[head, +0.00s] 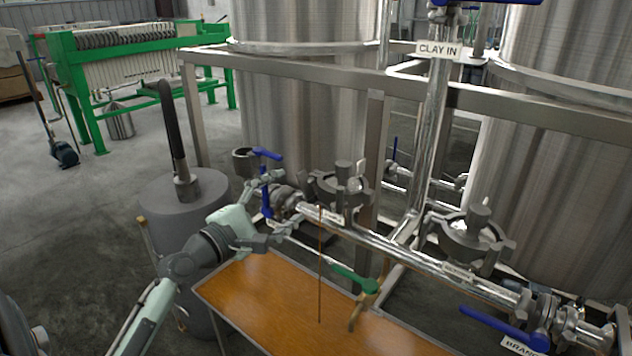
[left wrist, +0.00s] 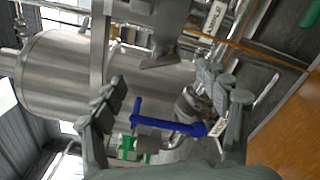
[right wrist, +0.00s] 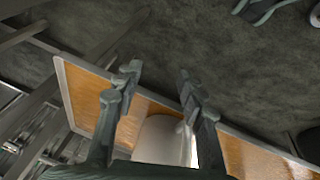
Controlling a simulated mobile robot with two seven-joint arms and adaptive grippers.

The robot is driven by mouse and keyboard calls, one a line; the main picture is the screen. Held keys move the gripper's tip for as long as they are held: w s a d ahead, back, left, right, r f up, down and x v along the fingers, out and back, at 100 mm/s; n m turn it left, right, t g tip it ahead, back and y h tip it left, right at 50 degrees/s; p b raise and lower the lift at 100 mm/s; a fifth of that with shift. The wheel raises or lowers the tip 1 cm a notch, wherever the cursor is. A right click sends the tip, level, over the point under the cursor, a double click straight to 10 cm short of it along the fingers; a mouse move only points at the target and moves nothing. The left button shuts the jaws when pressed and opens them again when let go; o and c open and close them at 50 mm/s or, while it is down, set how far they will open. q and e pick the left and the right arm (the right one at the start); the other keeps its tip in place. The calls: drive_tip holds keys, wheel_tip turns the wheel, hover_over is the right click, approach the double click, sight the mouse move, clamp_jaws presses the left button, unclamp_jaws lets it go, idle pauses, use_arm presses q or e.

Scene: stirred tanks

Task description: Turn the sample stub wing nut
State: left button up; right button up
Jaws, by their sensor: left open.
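Two grey pipe clamps with upright knobs sit on the steel pipe: one at the middle (head: 342,188) and one at the right (head: 470,236). Small labels below them are too small to read, so I cannot tell which carries the sample stub wing nut. My left gripper (head: 275,207) is open and empty, left of the middle clamp, beside a blue valve handle (head: 265,192). In the left wrist view, a blue handle (left wrist: 165,125) shows between the spread fingers (left wrist: 175,90). My right gripper (right wrist: 158,80) is open in its wrist view, with nothing visibly gripped.
A thin brown line (head: 320,270) runs from the pipe down to the wooden tabletop (head: 265,290). Another blue handle (head: 505,328) is at lower right. A grey drum (head: 185,215) stands left; large steel tanks (head: 300,100) stand behind.

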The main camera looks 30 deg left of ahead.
sight(304, 182)
use_arm(q)
drive_tip(key=w, duration=0.6)
drive_tip(key=shift+w+d+p, duration=0.3)
use_arm(e)
drive_tip(key=shift+f, duration=0.8)
use_arm(q)
drive_tip(key=c, duration=1.2)
drive_tip(key=shift+o, duration=0.2)
drive_tip(key=shift+m, duration=0.4)
drive_tip(key=m+p, duration=0.1)
drive_tip(key=m, duration=0.2)
drive_tip(key=shift+m, duration=0.9)
use_arm(e)
drive_tip(key=shift+s+a+f, duration=0.1)
drive_tip(key=shift+s+f, duration=0.05)
drive_tip(key=shift+f, duration=0.5)
drive_tip(key=shift+s+f, duration=0.1)
drive_tip(key=shift+f, duration=0.5)
use_arm(q)
drive_tip(key=o, duration=1.2)
drive_tip(key=shift+c, duration=0.2)
